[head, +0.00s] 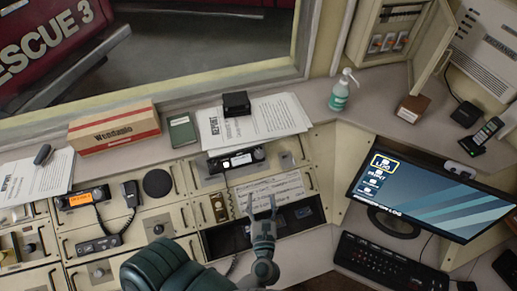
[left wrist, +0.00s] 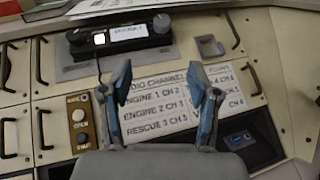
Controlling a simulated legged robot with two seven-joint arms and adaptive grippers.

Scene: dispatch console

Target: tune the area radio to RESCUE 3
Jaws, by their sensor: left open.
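A dark radio with a lit white display (head: 237,160) is set in the console beyond my left gripper. In the left wrist view this radio (left wrist: 120,38) has a knob at its right end and a small label too blurred to read. A second radio, with an orange display (head: 84,199), is at the left. I cannot tell which is the area radio. A channel card (head: 270,187) lies in front of the white-display radio; in the left wrist view it lists RESCUE 3, its channel hard to read. My left gripper (head: 261,206) is open and empty above the card, apart from the radios.
A green chair back (head: 172,266) stands at the front. A monitor (head: 430,197) and keyboard (head: 388,262) are at the right.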

